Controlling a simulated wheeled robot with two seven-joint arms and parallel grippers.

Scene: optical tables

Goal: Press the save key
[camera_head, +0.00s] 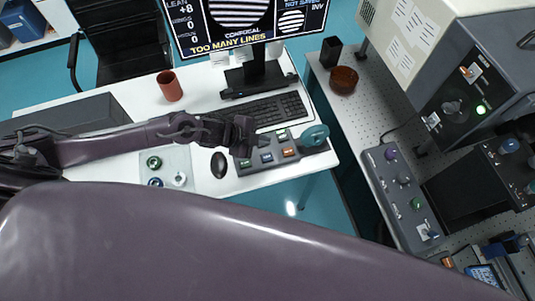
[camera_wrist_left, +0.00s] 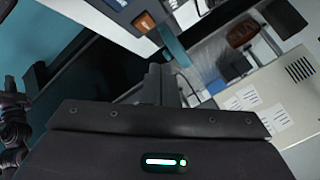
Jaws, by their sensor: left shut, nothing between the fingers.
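A grey key box (camera_head: 273,146) stands on the white desk, with an orange key (camera_head: 266,157), a red key (camera_head: 288,152), a green key (camera_head: 246,163) and a teal knob (camera_head: 315,135) at its right end. I cannot read which key is the save key. My left gripper (camera_head: 243,148) is shut and empty over the left end of the box, hiding part of it. Whether it touches the box is unclear. In the left wrist view, part of the box with its orange key (camera_wrist_left: 143,22) shows at the top, beyond the gripper (camera_wrist_left: 170,85). My right gripper is not in view.
A keyboard (camera_head: 265,110) and monitor (camera_head: 250,20) stand behind the box; a mouse (camera_head: 218,165) lies left of it. A tray (camera_head: 180,160) with several small parts and a red-brown cup (camera_head: 170,86) are further left. A perforated table (camera_head: 350,110) stands across a gap, right.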

